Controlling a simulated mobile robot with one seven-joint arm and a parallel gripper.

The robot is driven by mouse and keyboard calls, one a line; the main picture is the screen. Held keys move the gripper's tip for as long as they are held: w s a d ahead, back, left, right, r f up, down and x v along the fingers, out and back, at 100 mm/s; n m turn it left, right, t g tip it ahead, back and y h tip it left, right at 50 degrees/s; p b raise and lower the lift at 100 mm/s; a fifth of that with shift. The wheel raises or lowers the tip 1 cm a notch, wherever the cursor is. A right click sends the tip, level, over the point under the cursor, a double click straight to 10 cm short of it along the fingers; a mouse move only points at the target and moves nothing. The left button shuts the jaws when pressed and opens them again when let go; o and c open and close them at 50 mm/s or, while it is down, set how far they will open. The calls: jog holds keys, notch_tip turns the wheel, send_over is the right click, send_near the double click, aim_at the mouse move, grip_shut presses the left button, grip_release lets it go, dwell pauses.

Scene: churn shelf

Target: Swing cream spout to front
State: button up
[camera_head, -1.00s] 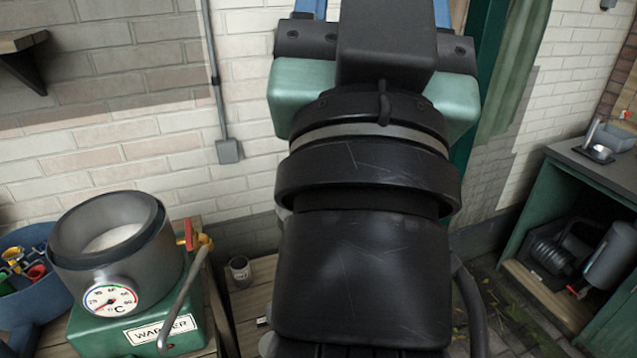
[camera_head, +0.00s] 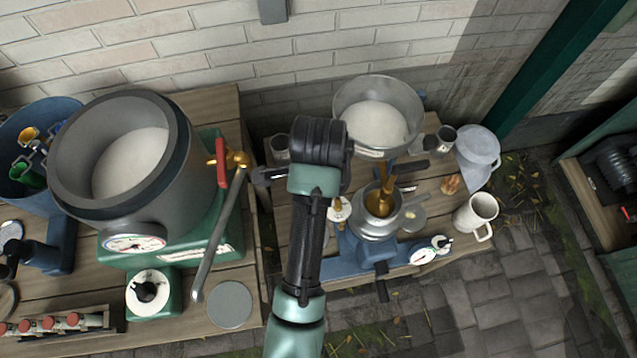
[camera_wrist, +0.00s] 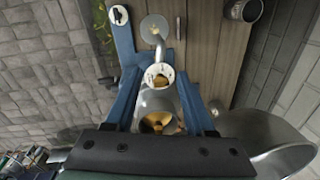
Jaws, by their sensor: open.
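The cream separator stands on a wooden bench at the right of the head view, with a wide silver supply bowl (camera_head: 375,115) on top. Below it are a brass column and a small silver pan (camera_head: 378,222) on a blue base (camera_head: 362,250). In the wrist view a short curved silver spout (camera_wrist: 158,42) reaches up over a round silver disc; I cannot tell whether it is the cream spout. My gripper (camera_wrist: 160,78) is open above the separator, its blue fingers apart around a white dial, holding nothing. In the head view my own wrist hides its fingers.
A green warmer with a grey pot (camera_head: 125,155) stands on the left bench, its tap and long handle (camera_head: 215,245) close to my arm. A brick wall is behind.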

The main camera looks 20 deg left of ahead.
jog(key=f, duration=0.7)
jog(key=w+f, duration=0.1)
jog(key=f, duration=0.2)
jog(key=shift+a+f, duration=0.25)
jog(key=shift+f, duration=0.05)
grip_shut()
dwell(0.9)
